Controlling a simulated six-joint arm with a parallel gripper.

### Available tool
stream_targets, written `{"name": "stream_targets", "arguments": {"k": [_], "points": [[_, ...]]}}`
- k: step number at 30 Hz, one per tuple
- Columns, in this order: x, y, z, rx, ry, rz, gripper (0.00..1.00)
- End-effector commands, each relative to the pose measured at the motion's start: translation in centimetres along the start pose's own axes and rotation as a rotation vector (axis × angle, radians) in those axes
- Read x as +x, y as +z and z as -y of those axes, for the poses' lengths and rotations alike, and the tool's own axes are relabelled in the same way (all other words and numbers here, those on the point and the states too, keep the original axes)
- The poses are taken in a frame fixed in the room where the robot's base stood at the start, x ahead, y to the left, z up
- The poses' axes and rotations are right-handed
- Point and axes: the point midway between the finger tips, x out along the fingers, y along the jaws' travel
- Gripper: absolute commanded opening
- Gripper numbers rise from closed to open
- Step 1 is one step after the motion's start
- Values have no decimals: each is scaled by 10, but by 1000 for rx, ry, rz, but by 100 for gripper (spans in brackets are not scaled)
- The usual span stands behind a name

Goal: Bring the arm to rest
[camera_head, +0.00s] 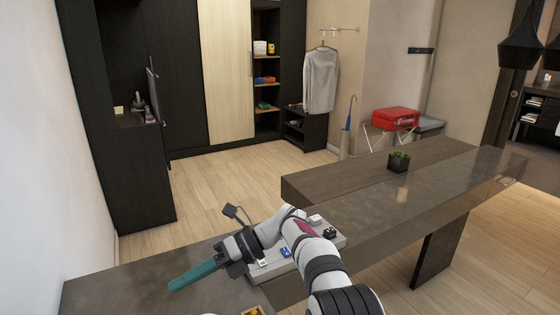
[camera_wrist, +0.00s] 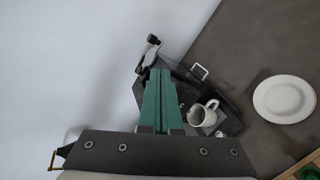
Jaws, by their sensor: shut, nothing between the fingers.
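My arm reaches in from the bottom of the head view, bent over the dark stone counter (camera_head: 110,280). My gripper (camera_head: 174,286) points left, with its long green fingers over the counter. In the wrist view my gripper (camera_wrist: 159,72) has its two green fingers together, with nothing between them. The fingers cover part of a black item (camera_wrist: 232,124) behind them. Whether they touch anything cannot be told.
The wrist view shows a white mug (camera_wrist: 203,113), a white plate (camera_wrist: 284,98) and a pale wall (camera_wrist: 70,60) at left. A wooden-edged container (camera_head: 253,311) is at the bottom.

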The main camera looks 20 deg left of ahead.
Motion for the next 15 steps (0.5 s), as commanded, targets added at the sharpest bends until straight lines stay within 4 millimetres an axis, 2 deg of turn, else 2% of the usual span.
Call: {"name": "stream_targets", "arguments": {"k": [1,2,3,5,6,8,9,12,15], "points": [[-33,-18,-18,-146,-112,-21,0],[-51,-35,-26,-247,-182,-53,0],[-72,-61,-38,-379,-268,-108,0],[-99,-108,-55,-572,-380,-217,0],[-113,-143,-67,-697,-442,-307,0],[-127,-199,-82,-871,-506,-459,0],[-133,-235,-90,-976,-532,-567,0],[-135,-314,-101,-1184,-533,-817,0],[-130,-365,-103,-1311,-492,-993,0]]}}
